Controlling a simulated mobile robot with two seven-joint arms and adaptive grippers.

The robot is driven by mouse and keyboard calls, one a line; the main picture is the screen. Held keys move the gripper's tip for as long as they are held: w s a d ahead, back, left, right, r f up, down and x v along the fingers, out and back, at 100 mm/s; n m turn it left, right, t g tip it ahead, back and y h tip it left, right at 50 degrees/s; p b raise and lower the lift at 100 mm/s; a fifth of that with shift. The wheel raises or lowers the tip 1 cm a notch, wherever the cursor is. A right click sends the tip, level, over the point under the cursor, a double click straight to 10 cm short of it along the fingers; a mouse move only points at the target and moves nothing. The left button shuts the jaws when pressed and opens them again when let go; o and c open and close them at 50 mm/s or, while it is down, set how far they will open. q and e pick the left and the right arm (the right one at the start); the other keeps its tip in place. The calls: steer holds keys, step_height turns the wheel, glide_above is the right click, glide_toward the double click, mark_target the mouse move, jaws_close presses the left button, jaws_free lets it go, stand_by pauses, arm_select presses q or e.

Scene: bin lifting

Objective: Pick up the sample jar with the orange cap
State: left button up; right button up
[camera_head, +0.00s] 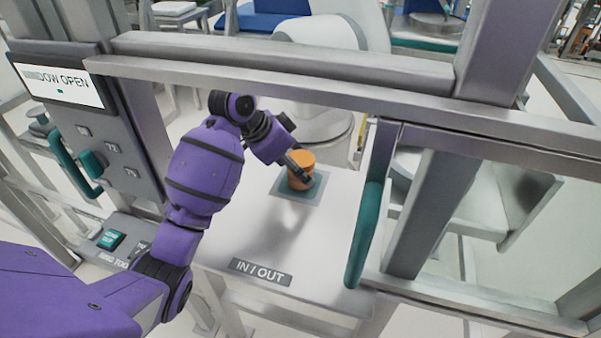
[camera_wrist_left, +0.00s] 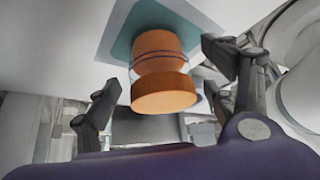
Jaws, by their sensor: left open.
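The sample jar with the orange cap (camera_head: 301,162) stands upright on a teal square pad (camera_head: 283,189) on the white shelf behind the frame opening. In the left wrist view the jar's orange cap (camera_wrist_left: 165,93) is nearest the camera, with its orange-brown body (camera_wrist_left: 157,46) beyond. My left gripper (camera_head: 298,166) is at the jar, reaching through the opening. In the left wrist view my left gripper (camera_wrist_left: 161,66) is open, with a finger on each side of the jar. Contact between fingers and jar cannot be told. My right gripper is not in view.
A grey metal bar (camera_head: 300,84) crosses above my left arm. A teal handle (camera_head: 365,235) on an upright stands right of the shelf. A control panel (camera_head: 105,135) with a sign reading "OPEN" is at left. The shelf front bears an "IN / OUT" label (camera_head: 261,272).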

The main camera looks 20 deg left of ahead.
arm_select(q)
steer(key=shift+x, duration=0.9)
steer(key=shift+c, duration=0.4)
steer(key=c, duration=1.4)
steer(key=shift+r, duration=0.1)
steer(key=shift+c, duration=0.2)
steer(key=shift+r, duration=0.1)
